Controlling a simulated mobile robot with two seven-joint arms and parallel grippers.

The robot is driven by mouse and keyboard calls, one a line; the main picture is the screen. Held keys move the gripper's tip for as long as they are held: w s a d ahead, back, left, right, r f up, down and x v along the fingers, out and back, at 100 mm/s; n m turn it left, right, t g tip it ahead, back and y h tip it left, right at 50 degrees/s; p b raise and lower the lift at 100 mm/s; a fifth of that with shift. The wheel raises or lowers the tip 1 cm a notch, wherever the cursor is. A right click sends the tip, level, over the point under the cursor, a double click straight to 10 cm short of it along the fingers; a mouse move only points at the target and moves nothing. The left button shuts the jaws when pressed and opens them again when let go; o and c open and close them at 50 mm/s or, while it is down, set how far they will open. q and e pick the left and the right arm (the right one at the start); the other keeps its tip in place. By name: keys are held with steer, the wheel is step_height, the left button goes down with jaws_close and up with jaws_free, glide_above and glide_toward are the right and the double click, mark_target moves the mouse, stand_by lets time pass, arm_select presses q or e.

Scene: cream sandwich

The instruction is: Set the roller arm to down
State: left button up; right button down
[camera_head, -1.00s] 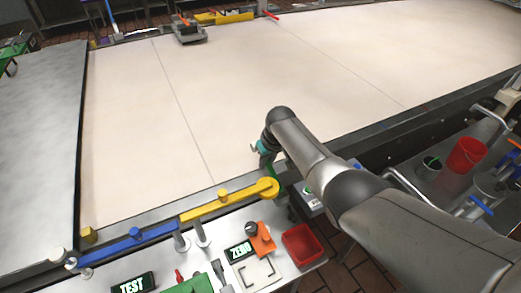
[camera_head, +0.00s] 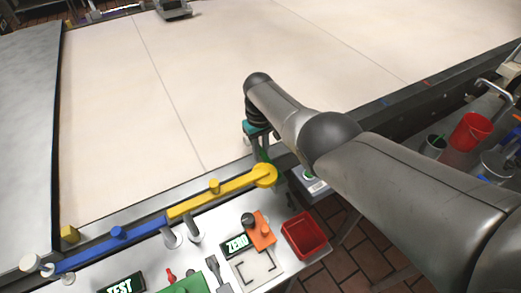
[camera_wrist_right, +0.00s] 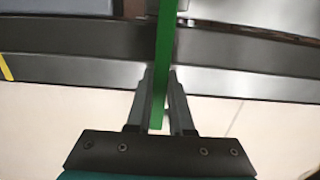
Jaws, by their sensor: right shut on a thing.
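A green bar (camera_wrist_right: 165,70) stands between the two fingers of my right gripper (camera_wrist_right: 160,100), which is shut on it, in the right wrist view. In the head view the right gripper (camera_head: 258,138) is at the near edge of the pale table, just behind the round end of the yellow arm (camera_head: 237,184). The green bar (camera_head: 266,153) shows below the gripper there, partly hidden. The yellow arm lies along the edge, in line with a blue arm (camera_head: 110,241). I cannot tell which part is named the roller arm. My left gripper is out of view.
A red bin (camera_head: 304,234), an orange block (camera_head: 261,231) and a ZERO display (camera_head: 236,246) are on the near bench. A red bucket (camera_head: 470,132) stands at the right. The pale table surface (camera_head: 290,70) beyond is mostly clear.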

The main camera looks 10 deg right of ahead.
steer(key=shift+f, duration=0.1)
steer(key=c, duration=0.8)
jaws_free()
steer(key=shift+r+p, duration=0.4)
steer(key=shift+r, duration=0.25)
step_height(320, 180, up, 6)
steer(key=p, duration=0.3)
steer(key=shift+w, duration=0.15)
step_height(320, 180, up, 8)
steer(key=p, duration=0.2)
